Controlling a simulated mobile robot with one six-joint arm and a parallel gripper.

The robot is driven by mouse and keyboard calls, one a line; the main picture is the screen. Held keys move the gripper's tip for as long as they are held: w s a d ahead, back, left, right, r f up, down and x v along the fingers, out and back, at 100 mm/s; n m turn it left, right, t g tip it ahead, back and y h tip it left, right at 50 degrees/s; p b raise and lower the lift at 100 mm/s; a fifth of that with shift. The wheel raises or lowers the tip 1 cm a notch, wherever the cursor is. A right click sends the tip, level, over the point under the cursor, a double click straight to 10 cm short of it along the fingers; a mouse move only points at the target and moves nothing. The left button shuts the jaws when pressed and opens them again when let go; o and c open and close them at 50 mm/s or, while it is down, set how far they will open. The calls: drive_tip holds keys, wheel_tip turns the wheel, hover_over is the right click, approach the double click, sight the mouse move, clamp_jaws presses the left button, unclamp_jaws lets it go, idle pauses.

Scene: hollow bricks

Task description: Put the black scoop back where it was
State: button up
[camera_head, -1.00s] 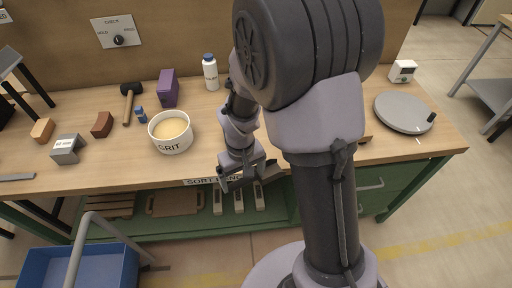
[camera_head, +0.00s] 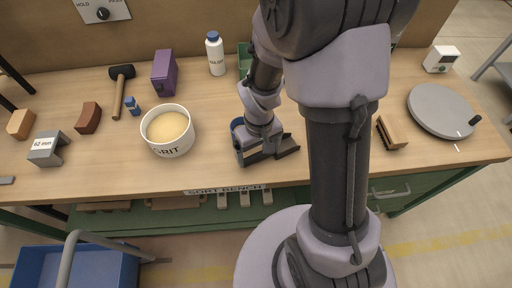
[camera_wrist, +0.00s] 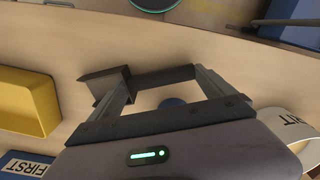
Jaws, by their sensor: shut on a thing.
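My gripper (camera_head: 262,152) is over the front part of the bench, just right of the white GRIT bowl (camera_head: 167,148). It is shut on the black scoop (camera_head: 288,147), whose dark end sticks out to the right of the jaws. In the wrist view, the dark scoop (camera_wrist: 103,84) lies across the fingertips of my gripper (camera_wrist: 163,82). The bowl holds pale yellow grit, and its rim also shows in the wrist view (camera_wrist: 287,122). I cannot tell how high the scoop is above the bench.
A blue-rimmed thing (camera_head: 236,124) is partly hidden behind my gripper. A tan block (camera_head: 392,132) and grey disc (camera_head: 440,110) are right. A yellow thing (camera_wrist: 25,100) shows in the wrist view.

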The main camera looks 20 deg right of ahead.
drive_tip(key=shift+s+d, duration=0.15)
drive_tip(key=shift+s, duration=0.05)
drive_tip(key=shift+f, duration=0.1)
drive_tip(key=o, duration=1.6)
wheel_tip(320, 180, up, 12)
drive_tip(key=p, duration=0.5)
drive_tip(key=s+a+r+m+t, duration=0.2)
drive_tip(key=s+r, duration=0.1)
drive_tip(key=r, duration=0.3)
drive_tip(key=s+a+r+m+t+y, duration=0.1)
drive_tip(key=s+r+t, duration=0.1)
drive_tip(key=r, duration=0.4)
drive_tip(key=s+a+r+m+t+y, duration=0.1)
drive_tip(key=s+a+r+m, duration=0.1)
drive_tip(key=s+r, duration=0.3)
drive_tip(key=shift+s+a+r+m+t, duration=0.1)
drive_tip(key=shift+a+r+m+t, duration=0.1)
drive_tip(key=shift+r, duration=0.2)
drive_tip(key=shift+a+r+m+t, duration=0.1)
drive_tip(key=shift+r+t, duration=0.1)
drive_tip(key=shift+r, duration=0.15)
